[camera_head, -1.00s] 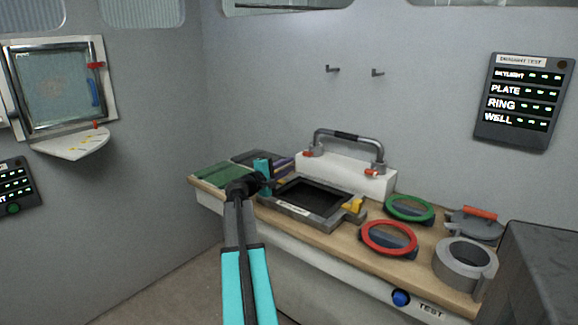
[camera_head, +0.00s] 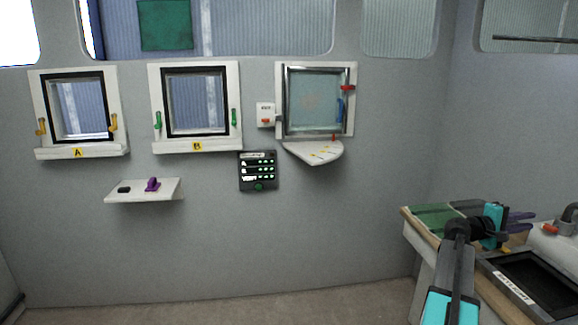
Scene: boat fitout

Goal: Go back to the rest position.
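My gripper (camera_head: 495,228) is at the right of the head view, above the left end of the wooden workbench (camera_head: 424,238). My arm reaches up to it from the bottom edge, with teal and black links.
Window A (camera_head: 78,108), window B (camera_head: 195,103) and a hatch (camera_head: 315,100) with red and blue handles line the wall. A small shelf (camera_head: 143,191) holds a black and a purple piece. A panel with green lights (camera_head: 258,172) hangs beside it. The floor left of the bench is clear.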

